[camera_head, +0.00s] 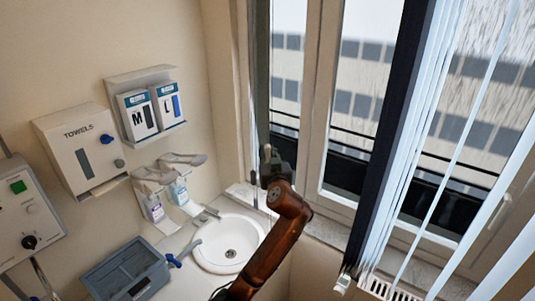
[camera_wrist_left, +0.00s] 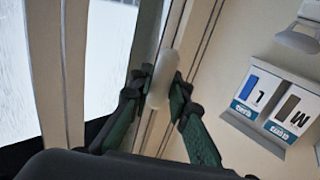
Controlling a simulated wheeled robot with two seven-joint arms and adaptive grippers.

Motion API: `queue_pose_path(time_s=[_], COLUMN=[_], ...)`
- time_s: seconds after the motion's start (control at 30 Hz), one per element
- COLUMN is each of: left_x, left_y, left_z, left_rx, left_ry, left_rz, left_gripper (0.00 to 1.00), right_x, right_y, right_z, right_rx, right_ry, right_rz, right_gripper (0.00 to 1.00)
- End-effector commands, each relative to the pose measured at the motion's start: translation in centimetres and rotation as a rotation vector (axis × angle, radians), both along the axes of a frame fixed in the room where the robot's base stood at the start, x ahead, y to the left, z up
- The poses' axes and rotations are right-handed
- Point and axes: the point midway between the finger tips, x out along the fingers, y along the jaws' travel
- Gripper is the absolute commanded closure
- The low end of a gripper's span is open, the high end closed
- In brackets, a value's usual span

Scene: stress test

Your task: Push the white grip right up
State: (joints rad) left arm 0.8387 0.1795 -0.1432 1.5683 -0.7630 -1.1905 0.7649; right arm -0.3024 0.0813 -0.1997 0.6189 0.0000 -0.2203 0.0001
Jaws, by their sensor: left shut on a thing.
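The white grip (camera_wrist_left: 162,78) is a pale rounded bar on the window frame. In the left wrist view it sits between the two dark green-grey fingers of my left gripper (camera_wrist_left: 158,95), which are shut on it. There it lies lengthwise, slightly tilted. In the head view my left gripper (camera_head: 270,166) is at the window frame above the sink, at the end of my brown arm. The gripper mostly hides the grip there. My right gripper is in neither view.
A white sink (camera_head: 228,244) lies below my arm. Left of it are a blue-grey bin (camera_head: 125,272), two soap dispensers (camera_head: 165,200), a towel dispenser (camera_head: 82,150) and glove boxes (camera_head: 152,108). Vertical blinds (camera_head: 435,130) hang to the right by the window.

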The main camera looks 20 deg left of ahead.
Motion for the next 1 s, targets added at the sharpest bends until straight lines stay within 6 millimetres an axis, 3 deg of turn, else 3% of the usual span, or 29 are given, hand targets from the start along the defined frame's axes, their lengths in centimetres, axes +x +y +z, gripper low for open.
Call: queue_pose_path(time_s=[0.07,0.1,0.37,0.73,1.0], left_x=[0.0,0.0,0.0,-0.5,-4.7], left_y=[0.0,-0.1,0.0,-0.4,-3.0], left_z=[0.1,0.1,0.0,-0.1,-0.1], left_rx=[0.001,0.001,0.001,-0.001,-0.004], left_ry=[-0.002,-0.002,-0.001,-0.001,-0.001], left_rz=[-0.001,-0.001,-0.001,-0.002,-0.004], left_gripper=[1.0,0.83,0.65,0.65,0.65], right_x=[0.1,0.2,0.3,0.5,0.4], right_y=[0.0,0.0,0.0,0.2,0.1], right_z=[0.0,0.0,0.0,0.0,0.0], right_rx=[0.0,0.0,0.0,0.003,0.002], right_ry=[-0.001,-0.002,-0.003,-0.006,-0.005], right_rz=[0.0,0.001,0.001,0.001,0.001], right_gripper=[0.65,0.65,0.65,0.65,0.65])
